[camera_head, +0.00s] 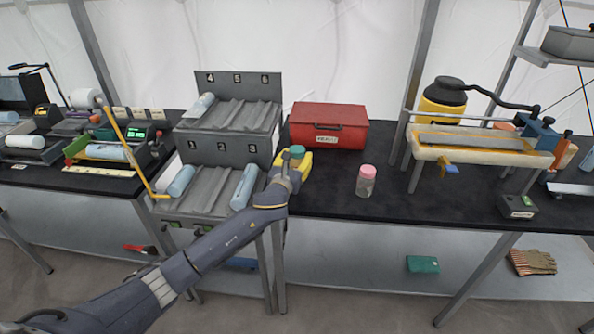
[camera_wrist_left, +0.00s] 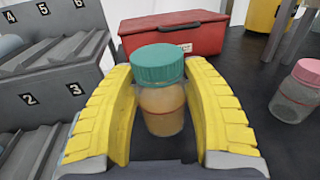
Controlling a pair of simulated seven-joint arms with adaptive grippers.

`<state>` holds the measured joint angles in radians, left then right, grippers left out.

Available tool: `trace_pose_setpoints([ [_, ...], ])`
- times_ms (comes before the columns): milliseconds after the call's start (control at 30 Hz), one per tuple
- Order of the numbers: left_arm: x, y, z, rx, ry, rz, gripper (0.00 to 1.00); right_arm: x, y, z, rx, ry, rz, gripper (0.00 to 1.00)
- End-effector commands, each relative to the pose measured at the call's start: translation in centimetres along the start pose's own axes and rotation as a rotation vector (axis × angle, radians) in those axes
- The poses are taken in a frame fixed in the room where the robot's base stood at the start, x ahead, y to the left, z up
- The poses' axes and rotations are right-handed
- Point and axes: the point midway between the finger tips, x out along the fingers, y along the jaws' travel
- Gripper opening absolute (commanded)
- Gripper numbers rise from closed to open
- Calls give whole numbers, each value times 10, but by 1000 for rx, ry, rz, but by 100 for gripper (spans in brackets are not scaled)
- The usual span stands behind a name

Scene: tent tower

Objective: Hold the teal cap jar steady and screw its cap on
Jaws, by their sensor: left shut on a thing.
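The teal cap jar has a clear body with orange-tan contents (camera_wrist_left: 162,108) and a ribbed teal cap (camera_wrist_left: 158,64). The cap sits on top of the jar, which looks upright; I cannot tell how tightly the cap is on. In the head view the teal cap (camera_head: 297,151) shows above my left gripper (camera_head: 294,166). The gripper's yellow fingers, also in the left wrist view (camera_wrist_left: 163,115), are shut around the jar's body, below the cap. My right gripper is not in view.
A red toolbox (camera_head: 328,126) stands behind the jar. A pink-capped jar (camera_head: 366,181) stands to the right on the black bench. A numbered grey rack (camera_head: 213,188) with rolls is close on the left. A yellow-edged bench machine (camera_head: 483,142) is at right. Bench around the pink-capped jar is clear.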

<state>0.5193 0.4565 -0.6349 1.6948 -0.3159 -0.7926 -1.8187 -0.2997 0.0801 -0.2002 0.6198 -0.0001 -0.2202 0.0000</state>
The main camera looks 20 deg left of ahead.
Motion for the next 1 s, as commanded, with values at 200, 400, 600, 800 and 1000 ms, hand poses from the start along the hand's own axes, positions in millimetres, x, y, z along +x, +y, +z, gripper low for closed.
trace_pose_setpoints([
  [200, 0, 0, -4, -1, -2, 0, 0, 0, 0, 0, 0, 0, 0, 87],
  [400, 0, 0, -4, 0, -2, 0, 0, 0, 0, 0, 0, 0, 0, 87],
  [600, 0, 0, -24, 1, 3, 0, 0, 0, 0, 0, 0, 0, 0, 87],
  [800, 1, 1, -44, 0, 1, 1, 0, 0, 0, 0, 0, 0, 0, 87],
  [1000, 1, 0, -47, 0, -1, 0, 0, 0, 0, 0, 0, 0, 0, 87],
])
